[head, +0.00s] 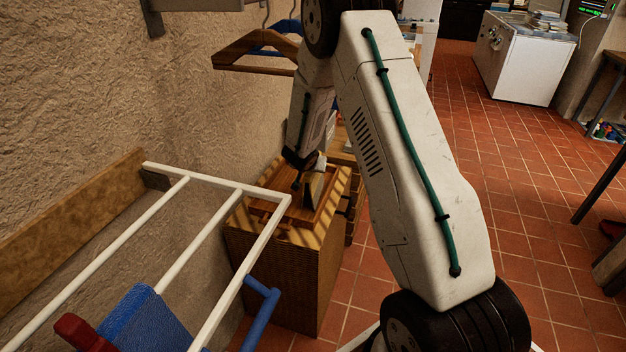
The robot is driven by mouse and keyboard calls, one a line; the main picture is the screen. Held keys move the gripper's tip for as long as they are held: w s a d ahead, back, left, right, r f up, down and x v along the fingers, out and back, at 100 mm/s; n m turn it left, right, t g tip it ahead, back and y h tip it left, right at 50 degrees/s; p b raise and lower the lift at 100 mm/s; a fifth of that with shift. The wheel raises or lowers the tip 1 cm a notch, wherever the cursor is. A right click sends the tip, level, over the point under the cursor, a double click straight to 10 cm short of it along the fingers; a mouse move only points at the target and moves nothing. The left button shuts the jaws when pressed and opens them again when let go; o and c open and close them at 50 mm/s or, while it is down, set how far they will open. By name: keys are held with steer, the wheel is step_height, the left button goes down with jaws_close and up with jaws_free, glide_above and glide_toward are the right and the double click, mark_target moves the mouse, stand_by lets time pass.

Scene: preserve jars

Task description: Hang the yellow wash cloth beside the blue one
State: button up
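The blue cloth (148,322) hangs over a bar of a white wall rack (225,195) at the lower left, and its lower part is cut off by the picture edge. My gripper (302,184) points down over a wooden tray (333,199) on top of a wicker-sided cabinet (285,280). The gripper is small and partly hidden by my own arm, so its fingers are not clear. A small tan and dark shape (315,184) is at the gripper, and I cannot tell what it is. I cannot make out a yellow cloth with certainty.
A red piece (82,332) is beside the blue cloth, and a blue bar (262,305) sticks out near the rack's front. Wooden hangers (250,52) hang above the cabinet. A white appliance (520,62) stands far back.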

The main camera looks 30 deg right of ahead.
steer(key=shift+f, duration=0.1)
steer(key=shift+c, duration=0.3)
jaws_close()
steer(key=shift+w, duration=0.1)
steer(key=shift+r, duration=0.3)
step_height(320, 180, up, 4)
steer(key=shift+f, duration=0.25)
steer(key=s+a, duration=0.3)
steer(key=s, duration=0.4)
steer(key=s+a+r, duration=0.1)
steer(key=s+a, duration=0.2)
steer(key=s, duration=0.4)
steer(key=shift+s+a, duration=0.2)
steer(key=shift+s, duration=0.15)
